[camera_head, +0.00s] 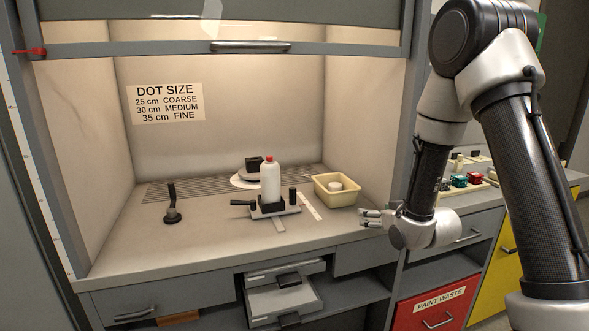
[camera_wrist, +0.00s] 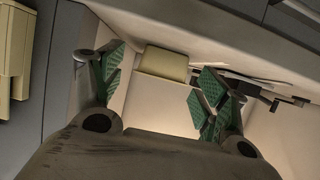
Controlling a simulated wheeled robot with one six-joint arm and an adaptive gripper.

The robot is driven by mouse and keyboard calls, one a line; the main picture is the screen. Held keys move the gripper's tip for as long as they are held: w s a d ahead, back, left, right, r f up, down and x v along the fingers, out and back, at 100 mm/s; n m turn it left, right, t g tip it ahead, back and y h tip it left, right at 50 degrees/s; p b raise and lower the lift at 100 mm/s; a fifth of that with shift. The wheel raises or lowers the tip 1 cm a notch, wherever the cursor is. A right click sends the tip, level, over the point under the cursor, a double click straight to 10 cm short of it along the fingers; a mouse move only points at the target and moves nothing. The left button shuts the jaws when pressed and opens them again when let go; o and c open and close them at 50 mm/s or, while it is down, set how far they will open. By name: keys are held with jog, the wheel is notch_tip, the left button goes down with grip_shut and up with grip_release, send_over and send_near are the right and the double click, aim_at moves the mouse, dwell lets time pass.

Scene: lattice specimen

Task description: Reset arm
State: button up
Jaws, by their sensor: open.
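My gripper (camera_head: 372,216) is at the front right of the fume hood in the head view, level with the work surface's front edge and pointing left. In the wrist view my gripper (camera_wrist: 157,82) has its two green-padded fingers spread wide apart, with nothing held between them. A cream tray (camera_head: 322,190) with a white round item (camera_head: 335,186) in it stands beyond the fingertips, apart from them. A cream block-like shape (camera_wrist: 163,62) shows between the fingers in the wrist view, likely this tray.
A black-handled tool (camera_head: 172,205) stands at left. The sash (camera_head: 230,47) is raised. A red bin (camera_head: 436,308) is below right.

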jog(key=s+d+f+g+h, duration=0.2)
jog(key=s+d+f+g, duration=0.1)
jog(key=s+f+g, duration=0.3)
jog(key=s+d+r+m+g+h, duration=0.1)
jog(key=s+d+r+g, duration=0.15)
jog(key=s, duration=0.55)
jog(key=s+d+r+m, duration=0.1)
jog(key=s+d+r, duration=0.2)
jog(key=s+r, duration=0.7)
jog(key=s+d+r+m+h, duration=0.1)
jog(key=s+d+r, duration=0.2)
jog(key=s+r, duration=0.8)
jog(key=shift+r, duration=0.3)
jog(key=shift+s, duration=0.1)
jog(key=shift+c, duration=0.2)
